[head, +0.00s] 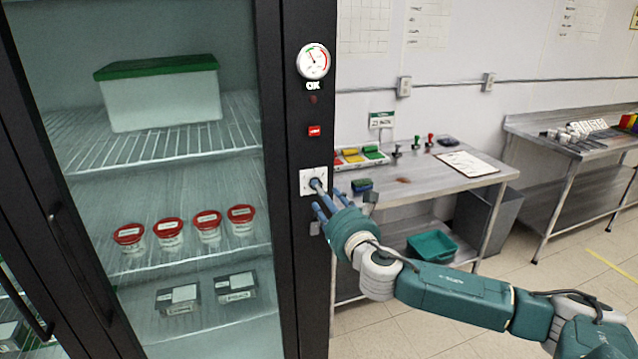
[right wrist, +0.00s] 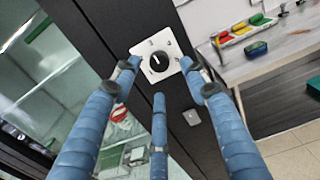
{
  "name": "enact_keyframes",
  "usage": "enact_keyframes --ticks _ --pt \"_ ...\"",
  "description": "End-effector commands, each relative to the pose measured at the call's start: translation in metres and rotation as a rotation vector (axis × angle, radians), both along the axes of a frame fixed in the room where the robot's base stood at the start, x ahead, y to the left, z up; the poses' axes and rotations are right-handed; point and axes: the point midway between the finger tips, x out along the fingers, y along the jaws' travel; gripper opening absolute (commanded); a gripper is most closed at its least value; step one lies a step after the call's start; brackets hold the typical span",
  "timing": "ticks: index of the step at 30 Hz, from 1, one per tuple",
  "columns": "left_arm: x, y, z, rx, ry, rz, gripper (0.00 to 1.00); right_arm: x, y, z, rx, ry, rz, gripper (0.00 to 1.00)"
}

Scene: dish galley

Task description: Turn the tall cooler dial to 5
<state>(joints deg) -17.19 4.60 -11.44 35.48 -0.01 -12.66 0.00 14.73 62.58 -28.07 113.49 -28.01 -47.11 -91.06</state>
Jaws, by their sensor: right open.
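The tall cooler (head: 290,230) stands at the left with a black frame and a glass door. Its dial is a black round knob (right wrist: 158,62) with a white pointer line, on a white square plate (right wrist: 147,43) with small marks too blurred to read. In the head view the plate (head: 306,176) is on the black frame right of the glass, partly covered by my fingers. My right gripper (right wrist: 160,82) is open, its blue fingers spread in front of the dial. The fingertips appear apart from the knob; the exact gap is unclear. My left gripper is out of view.
A round gauge (head: 313,61) and a red switch (head: 314,131) sit above the dial on the frame. A steel table (head: 440,185) with trays and stamps stands close right of the cooler, under my right arm.

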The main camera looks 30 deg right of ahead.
Motion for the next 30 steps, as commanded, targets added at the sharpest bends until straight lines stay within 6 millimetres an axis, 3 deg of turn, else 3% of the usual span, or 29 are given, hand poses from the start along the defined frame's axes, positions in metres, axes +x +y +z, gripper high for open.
enact_keyframes --ticks 3,9,20,26,27,30 --pt "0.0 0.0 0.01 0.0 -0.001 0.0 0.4 0.02 -0.004 0.003 0.003 -0.002 -0.001 0.44" --pt "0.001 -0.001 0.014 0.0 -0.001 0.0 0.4 0.039 -0.009 0.001 0.001 0.0 0.0 0.44" --pt "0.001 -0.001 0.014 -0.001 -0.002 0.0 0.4 0.043 -0.01 0.0 0.0 0.001 0.002 0.44" --pt "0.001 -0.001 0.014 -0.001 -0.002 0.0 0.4 0.043 -0.01 -0.001 0.001 0.001 0.001 0.04" --pt "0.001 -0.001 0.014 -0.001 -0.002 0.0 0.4 0.043 -0.01 -0.001 0.0 0.001 0.001 0.0" --pt "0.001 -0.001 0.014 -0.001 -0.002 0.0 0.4 0.043 -0.01 -0.001 0.001 0.002 0.001 0.0"
